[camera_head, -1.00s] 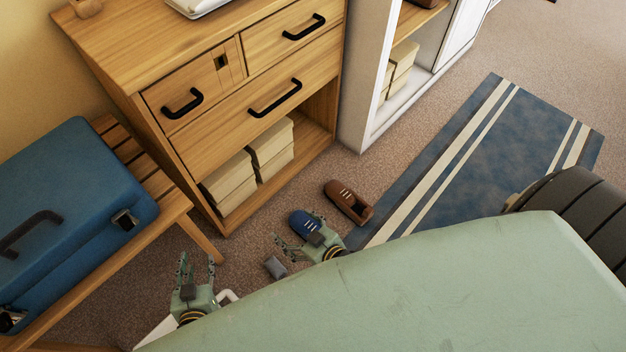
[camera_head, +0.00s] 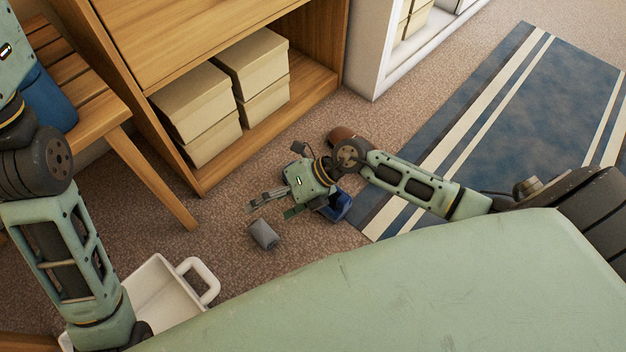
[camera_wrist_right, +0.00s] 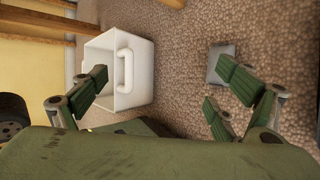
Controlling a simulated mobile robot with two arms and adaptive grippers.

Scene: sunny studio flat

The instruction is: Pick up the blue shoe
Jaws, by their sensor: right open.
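The blue shoe (camera_head: 343,207) lies on the carpet in the head view, largely covered by my right gripper and wrist. My right gripper (camera_head: 271,207) is open and empty, its fingers pointing left, away from the shoe. I cannot tell whether its body touches the shoe. In the right wrist view the open fingers (camera_wrist_right: 163,84) show with no shoe between them; the blue shoe is not visible there. Part of my left gripper's body shows at the head view's upper left edge; its fingers are out of frame.
A brown shoe (camera_head: 341,134) lies behind my right wrist. A small grey block (camera_head: 264,234) is on the carpet near the fingers, also in the wrist view (camera_wrist_right: 220,63). A white handled bin (camera_head: 206,281) stands lower left. Boxes (camera_head: 191,100) fill the wooden cabinet's bottom; a striped rug (camera_head: 520,110) lies right.

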